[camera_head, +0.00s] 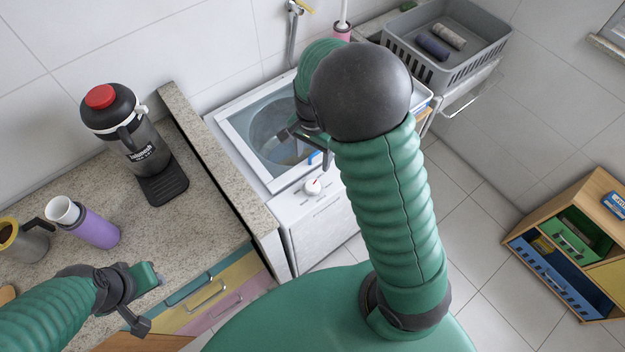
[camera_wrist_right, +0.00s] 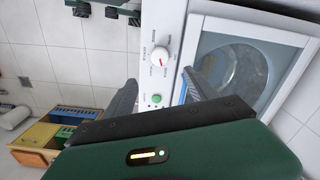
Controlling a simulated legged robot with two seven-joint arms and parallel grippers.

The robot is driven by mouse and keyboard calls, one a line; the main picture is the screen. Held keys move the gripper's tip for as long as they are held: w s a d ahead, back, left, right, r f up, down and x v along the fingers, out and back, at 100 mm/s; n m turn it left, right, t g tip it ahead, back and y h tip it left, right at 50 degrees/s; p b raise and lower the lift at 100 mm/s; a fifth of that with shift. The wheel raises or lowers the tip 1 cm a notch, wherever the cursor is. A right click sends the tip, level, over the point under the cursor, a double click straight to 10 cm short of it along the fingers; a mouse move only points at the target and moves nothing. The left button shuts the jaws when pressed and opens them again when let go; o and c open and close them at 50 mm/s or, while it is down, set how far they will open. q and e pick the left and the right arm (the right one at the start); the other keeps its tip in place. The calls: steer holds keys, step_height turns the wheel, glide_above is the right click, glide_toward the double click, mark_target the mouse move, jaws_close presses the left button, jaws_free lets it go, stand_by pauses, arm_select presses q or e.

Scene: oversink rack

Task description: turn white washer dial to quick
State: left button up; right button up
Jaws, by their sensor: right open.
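The white washer (camera_head: 325,225) stands right of the counter, with a lid window on top. Its white dial (camera_head: 312,187) is on the front panel and has a red mark. In the right wrist view the dial (camera_wrist_right: 159,58) lies beyond the gap between my right fingers, with printed labels around it too small to read. My right gripper (camera_head: 306,148) is open and empty above the washer's top, apart from the dial; its fingers also show in the wrist view (camera_wrist_right: 160,90). My left gripper (camera_head: 148,300) is over the counter's front edge, its jaws unclear.
A green button (camera_wrist_right: 156,99) sits beside the dial. A grey basket (camera_head: 480,65) is behind; a wooden shelf (camera_head: 560,210) is right. Floor between is clear.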

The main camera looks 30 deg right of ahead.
mark_target(312, 185)
step_height(312, 185, down, 15)
steer(key=shift+f, duration=0.2)
steer(key=shift+c, duration=0.3)
steer(key=c, duration=1.3)
steer(key=shift+n, duration=0.9)
steer(key=o, duration=1.4)
steer(key=shift+c, duration=0.2)
